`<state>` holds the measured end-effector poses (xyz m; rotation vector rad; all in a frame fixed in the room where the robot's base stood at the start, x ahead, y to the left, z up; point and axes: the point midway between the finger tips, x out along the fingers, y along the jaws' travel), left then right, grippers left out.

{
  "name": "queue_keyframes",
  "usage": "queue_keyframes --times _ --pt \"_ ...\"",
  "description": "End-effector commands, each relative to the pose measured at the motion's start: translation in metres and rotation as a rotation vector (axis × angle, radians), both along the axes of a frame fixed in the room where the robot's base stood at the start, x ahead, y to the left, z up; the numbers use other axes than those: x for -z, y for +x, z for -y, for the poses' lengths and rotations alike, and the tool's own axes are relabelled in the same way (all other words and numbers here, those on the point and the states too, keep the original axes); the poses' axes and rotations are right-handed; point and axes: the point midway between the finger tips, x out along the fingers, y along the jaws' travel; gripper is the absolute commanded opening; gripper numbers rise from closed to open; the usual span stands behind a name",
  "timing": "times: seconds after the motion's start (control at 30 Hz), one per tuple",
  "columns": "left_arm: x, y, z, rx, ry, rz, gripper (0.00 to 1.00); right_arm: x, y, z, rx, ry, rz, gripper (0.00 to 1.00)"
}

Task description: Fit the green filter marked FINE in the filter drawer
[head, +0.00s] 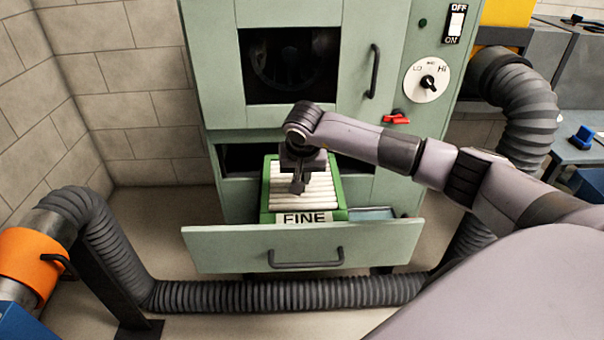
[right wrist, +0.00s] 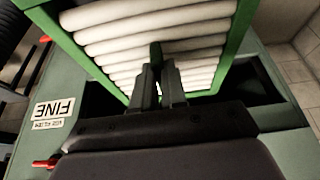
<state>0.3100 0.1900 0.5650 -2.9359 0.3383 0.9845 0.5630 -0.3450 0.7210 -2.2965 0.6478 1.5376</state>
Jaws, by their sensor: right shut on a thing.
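The green filter (head: 341,198) has white pleats and a white FINE label on its front face. It is at the open filter drawer (head: 220,250), behind the drawer front, which hides the lower part of its face. I cannot tell whether it rests on the drawer bottom. My right gripper (head: 299,187) is over the middle of the pleats, pointing down, and is shut on the filter, apparently by a dark grip piece. In the right wrist view the green frame and pleats of the filter (right wrist: 115,45) lie beyond my fingers (right wrist: 160,85). My left gripper is not in view.
The green cabinet (head: 220,60) rises behind the drawer, with an OFF/ON switch (head: 456,22), a dial (head: 427,82) and a red lever (head: 396,118). A grey corrugated hose (head: 290,296) runs across the floor below the drawer. A light-blue surface (head: 371,213) shows right of the filter.

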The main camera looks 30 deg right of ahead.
Motion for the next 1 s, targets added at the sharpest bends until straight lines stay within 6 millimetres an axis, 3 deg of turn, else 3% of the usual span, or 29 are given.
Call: queue_keyframes --times 0.47,1.0 --pt "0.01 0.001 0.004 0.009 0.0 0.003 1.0 0.021 0.0 0.0 0.001 0.0 0.0 0.0" --pt "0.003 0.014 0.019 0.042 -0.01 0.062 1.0 0.052 0.0 0.0 0.001 0.0 0.0 0.0"
